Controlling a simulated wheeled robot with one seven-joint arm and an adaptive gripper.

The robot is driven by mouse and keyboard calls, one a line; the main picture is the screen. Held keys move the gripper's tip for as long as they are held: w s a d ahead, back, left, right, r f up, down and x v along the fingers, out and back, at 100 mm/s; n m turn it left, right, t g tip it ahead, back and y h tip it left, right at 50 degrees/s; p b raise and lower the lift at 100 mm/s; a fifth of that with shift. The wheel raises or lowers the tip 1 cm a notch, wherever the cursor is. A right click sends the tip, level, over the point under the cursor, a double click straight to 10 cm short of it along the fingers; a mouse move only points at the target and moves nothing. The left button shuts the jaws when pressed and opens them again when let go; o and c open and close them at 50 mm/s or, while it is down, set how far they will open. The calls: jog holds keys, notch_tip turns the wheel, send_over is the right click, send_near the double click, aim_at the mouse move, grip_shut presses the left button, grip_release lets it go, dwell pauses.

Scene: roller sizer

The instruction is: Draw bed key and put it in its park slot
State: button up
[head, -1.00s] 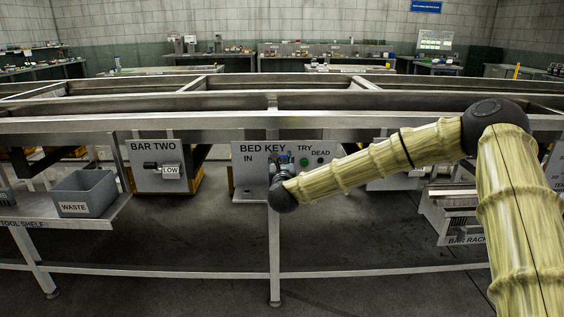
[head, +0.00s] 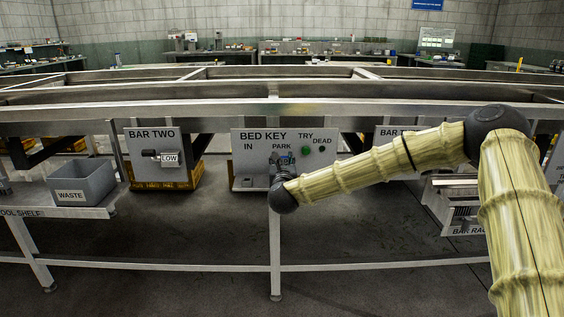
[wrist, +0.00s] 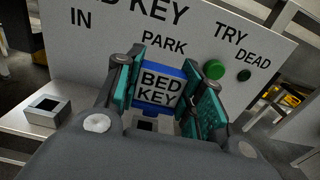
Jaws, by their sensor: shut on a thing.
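The bed key (wrist: 160,88) is a blue block with a white BED KEY label. In the wrist view it is between the teal pads of my gripper (wrist: 166,78), which is shut on it. The key is under the PARK mark on the grey panel (wrist: 185,20). A square opening, seemingly the park slot (wrist: 146,124), shows just below the key; I cannot tell whether the key touches it. The IN socket (wrist: 47,106) stands to the left with its square hole empty. In the head view my gripper (head: 284,170) is in front of the panel and mostly hidden by my wrist.
A green TRY button (wrist: 213,69) and a dark green DEAD button (wrist: 244,75) are to the right of the key. The BAR TWO panel (head: 140,175) and grey WASTE bin (head: 72,197) are left. A metal frame rail (head: 180,115) runs above the panel.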

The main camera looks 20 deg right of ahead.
jog(key=shift+f+b, duration=0.3)
jog(key=shift+f, duration=0.25)
jog(key=shift+b, duration=0.95)
dwell(1.8)
jog(key=shift+f+b, duration=1.4)
jog(key=shift+f, duration=0.05)
jog(key=o, duration=0.9)
jog(key=shift+s, duration=0.15)
jog(key=v, duration=1.1)
jog(key=shift+s+a, duration=0.1)
jog(key=shift+s, duration=0.25)
